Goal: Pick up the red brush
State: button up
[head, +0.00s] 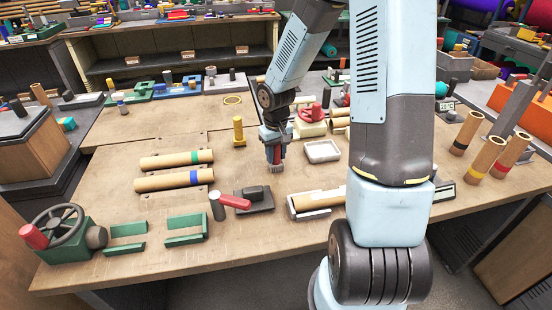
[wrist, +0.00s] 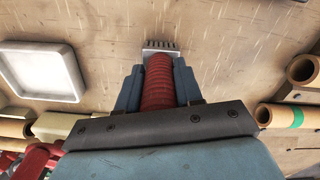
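The red brush (wrist: 159,82) has a ribbed red handle and a light grey head with dark bristles. It also shows below my gripper in the head view (head: 277,155), upright with its head down near the wooden table. My gripper (wrist: 159,95) has a blue finger on each side of the handle, close against it, and appears shut on it. In the head view my gripper (head: 276,145) is at mid-table. The upper end of the handle is hidden by the gripper. I cannot tell whether the bristles touch the table.
A white square tray (head: 322,151) lies just right of the brush. A black block (head: 254,200) is in front, and a yellow post (head: 238,131) stands to the left. Cardboard tubes with green (head: 176,160) and blue (head: 174,181) bands lie further left. A red-wheeled device (head: 311,116) stands behind.

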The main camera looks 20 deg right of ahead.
grip_shut()
jog(key=shift+r, duration=0.1)
jog(key=shift+r, duration=0.5)
notch_tip(320, 180, up, 2)
jog(key=shift+r, duration=0.2)
jog(key=s+r, duration=0.9)
jog(key=s, duration=0.5)
jog(key=shift+d+r, duration=0.2)
jog(key=shift+r, duration=0.05)
